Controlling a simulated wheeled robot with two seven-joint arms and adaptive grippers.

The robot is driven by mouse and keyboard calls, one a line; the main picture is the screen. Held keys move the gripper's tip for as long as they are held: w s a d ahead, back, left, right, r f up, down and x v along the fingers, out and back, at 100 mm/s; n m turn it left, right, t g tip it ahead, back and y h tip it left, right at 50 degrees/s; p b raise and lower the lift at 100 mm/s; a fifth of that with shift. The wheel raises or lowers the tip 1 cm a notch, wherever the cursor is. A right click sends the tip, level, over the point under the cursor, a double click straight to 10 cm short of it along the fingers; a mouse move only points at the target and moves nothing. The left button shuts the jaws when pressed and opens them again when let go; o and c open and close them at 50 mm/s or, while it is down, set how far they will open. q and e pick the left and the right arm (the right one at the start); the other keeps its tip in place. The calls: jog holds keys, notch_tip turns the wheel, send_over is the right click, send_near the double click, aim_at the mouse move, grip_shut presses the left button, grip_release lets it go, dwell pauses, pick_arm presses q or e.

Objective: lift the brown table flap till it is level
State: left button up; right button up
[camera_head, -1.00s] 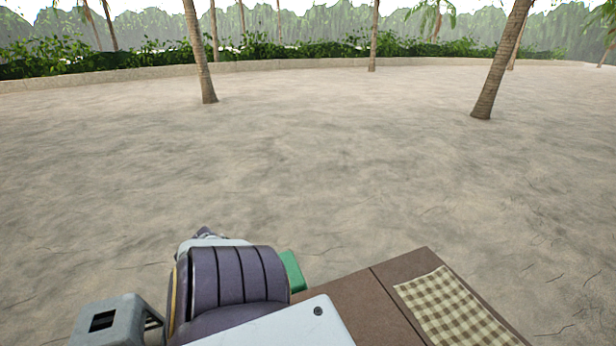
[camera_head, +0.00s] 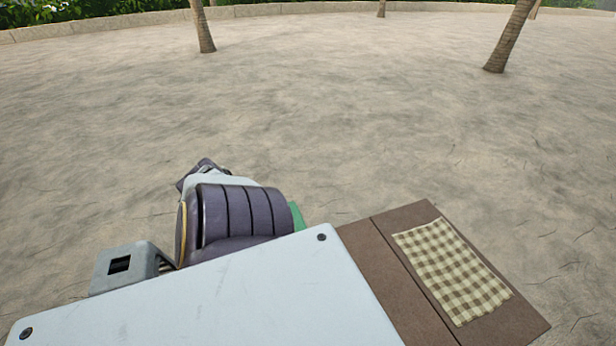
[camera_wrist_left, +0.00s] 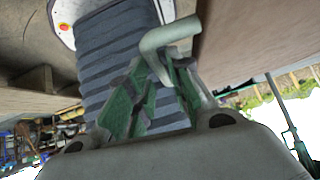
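The brown table (camera_head: 350,238) shows at the lower right of the head view. A straight seam divides its top, and the two brown parts look nearly in line across it. I cannot tell for sure which part is the flap; the near part is hidden. In the left wrist view a large brown panel (camera_wrist_left: 260,40) fills the upper right. A pale bent handle (camera_wrist_left: 168,40) sits beside its edge. My left gripper (camera_wrist_left: 160,75) has green fingers, which close around the handle. My right gripper is not in view.
A checkered cloth (camera_head: 452,270) lies flat on the right part of the table. Open sandy ground (camera_head: 330,110) surrounds the table. Palm trunks (camera_head: 510,35) and a low stone border (camera_head: 100,25) stand far off.

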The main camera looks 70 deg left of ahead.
pick_arm(q)
jog(key=v, duration=0.7)
jog(key=shift+a+r, duration=0.25)
jog(key=shift+a, duration=0.05)
jog(key=shift+s, duration=0.1)
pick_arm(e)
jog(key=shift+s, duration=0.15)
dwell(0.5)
